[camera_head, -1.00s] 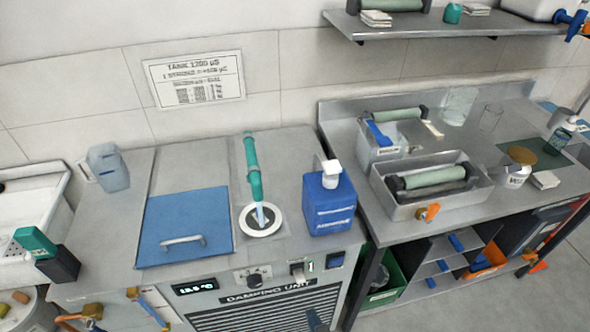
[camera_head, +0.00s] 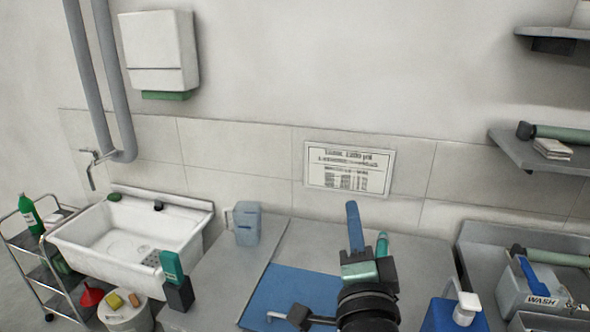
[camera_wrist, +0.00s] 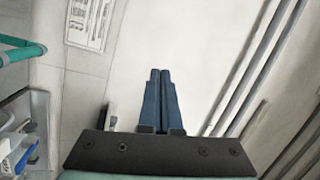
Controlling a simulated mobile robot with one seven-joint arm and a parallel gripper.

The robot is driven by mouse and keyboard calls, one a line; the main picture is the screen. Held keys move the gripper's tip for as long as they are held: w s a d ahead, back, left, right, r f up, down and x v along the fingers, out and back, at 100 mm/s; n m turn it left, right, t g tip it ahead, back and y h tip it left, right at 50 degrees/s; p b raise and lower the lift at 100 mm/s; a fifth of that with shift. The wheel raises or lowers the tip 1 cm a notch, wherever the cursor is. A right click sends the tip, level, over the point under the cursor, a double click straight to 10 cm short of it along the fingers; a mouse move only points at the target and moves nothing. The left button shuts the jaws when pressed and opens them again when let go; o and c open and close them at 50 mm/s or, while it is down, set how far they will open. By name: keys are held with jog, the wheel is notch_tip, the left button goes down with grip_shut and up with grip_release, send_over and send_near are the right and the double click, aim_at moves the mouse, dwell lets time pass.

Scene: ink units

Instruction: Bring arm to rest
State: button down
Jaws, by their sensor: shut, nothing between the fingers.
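My gripper (camera_head: 353,228) stands upright above the damping unit's worktop in the head view, its blue fingers pointing up in front of the tiled wall. In the wrist view my gripper (camera_wrist: 160,75) shows its two blue fingers side by side, shut with nothing between them. My dark arm links rise from the bottom of the head view and hide part of the worktop and of the blue lid (camera_head: 300,293).
A white sink (camera_head: 185,220) and a bottle cart (camera_head: 35,225) stand left. A translucent jug (camera_head: 247,224) is behind the lid. A blue pump bottle (camera_head: 440,316) and a wash bin (camera_head: 512,292) are right. A shelf (camera_head: 525,158) juts from the wall at right.

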jog(key=s+a+r+n+t, duration=0.2)
jog(key=s+r+n, duration=0.3)
jog(key=r, duration=0.4)
jog(key=s+a+r+n+t, duration=0.2)
jog(key=s+r+n, duration=0.3)
jog(key=r, duration=0.5)
jog(key=s+a+r+n+t+y, duration=0.1)
jog(key=s+a+r+n+t, duration=0.2)
jog(key=r, duration=0.7)
jog(key=s+a+n, duration=0.1)
jog(key=s+n, duration=0.1)
jog(key=s, duration=0.1)
jog(key=shift+s+a, duration=0.35)
jog(key=shift+s, duration=0.05)
